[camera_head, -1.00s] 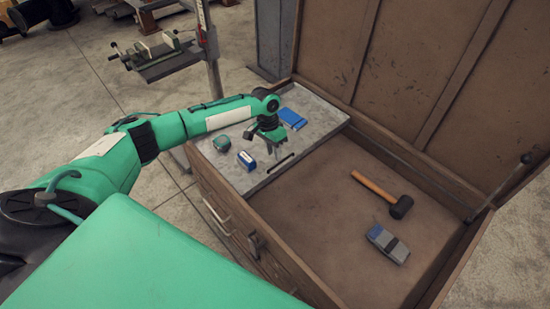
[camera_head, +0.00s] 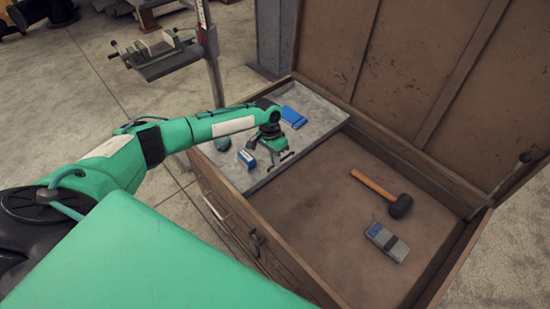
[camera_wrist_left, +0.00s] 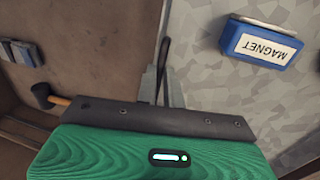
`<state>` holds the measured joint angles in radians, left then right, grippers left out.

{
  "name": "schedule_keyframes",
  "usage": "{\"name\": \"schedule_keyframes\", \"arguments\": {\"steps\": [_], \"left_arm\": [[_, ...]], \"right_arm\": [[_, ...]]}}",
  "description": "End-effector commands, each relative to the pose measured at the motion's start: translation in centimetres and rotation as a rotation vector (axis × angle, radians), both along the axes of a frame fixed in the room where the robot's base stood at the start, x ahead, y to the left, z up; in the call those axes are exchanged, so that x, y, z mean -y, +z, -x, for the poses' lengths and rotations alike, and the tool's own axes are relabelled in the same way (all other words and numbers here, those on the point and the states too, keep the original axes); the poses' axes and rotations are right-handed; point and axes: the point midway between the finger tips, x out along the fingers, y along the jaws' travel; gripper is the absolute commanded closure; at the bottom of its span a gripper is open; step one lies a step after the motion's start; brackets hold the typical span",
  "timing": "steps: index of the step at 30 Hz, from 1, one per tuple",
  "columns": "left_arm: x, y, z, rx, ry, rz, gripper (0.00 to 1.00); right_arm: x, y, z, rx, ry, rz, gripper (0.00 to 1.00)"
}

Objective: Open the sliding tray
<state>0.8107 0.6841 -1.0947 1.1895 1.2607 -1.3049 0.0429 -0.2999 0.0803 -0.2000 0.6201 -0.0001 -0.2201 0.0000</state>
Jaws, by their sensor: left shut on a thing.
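The sliding tray (camera_head: 313,113) is a grey metal shelf across the left part of an open wooden chest. Its bare surface also shows in the left wrist view (camera_wrist_left: 200,75). A short dark handle bar (camera_head: 286,156) stands along the tray's right side, and it also shows in the left wrist view (camera_wrist_left: 163,70). My left gripper (camera_head: 277,155) reaches down over the tray from the left and is shut on the handle. The fingers hide the middle of the handle. My right gripper is not in view.
On the tray are a blue box labelled MAGNET (camera_head: 247,159), a flat blue item (camera_head: 293,117) and a teal round item (camera_head: 222,144). The chest floor right of the tray holds a mallet (camera_head: 375,187) and a grey-blue block (camera_head: 387,243). The raised lid (camera_head: 430,80) stands behind.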

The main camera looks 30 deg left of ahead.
Motion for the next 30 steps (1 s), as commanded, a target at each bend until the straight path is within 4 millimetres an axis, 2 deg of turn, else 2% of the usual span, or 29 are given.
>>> {"name": "schedule_keyframes", "arguments": {"steps": [5, 11, 17, 30], "left_arm": [[0.5, 0.2, 0.2, -0.001, -0.001, 0.001, 1.00], [3.1, 0.4, 1.1, -0.003, -0.003, 0.004, 1.00], [7.7, 0.6, 2.8, -0.004, -0.005, 0.005, 1.00], [19.3, 0.5, 6.8, -0.003, -0.003, 0.005, 1.00]], "right_arm": [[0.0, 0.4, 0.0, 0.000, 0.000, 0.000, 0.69], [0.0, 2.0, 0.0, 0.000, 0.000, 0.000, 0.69], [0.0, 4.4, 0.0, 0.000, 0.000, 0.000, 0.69], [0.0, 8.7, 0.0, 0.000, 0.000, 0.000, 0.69]]}}
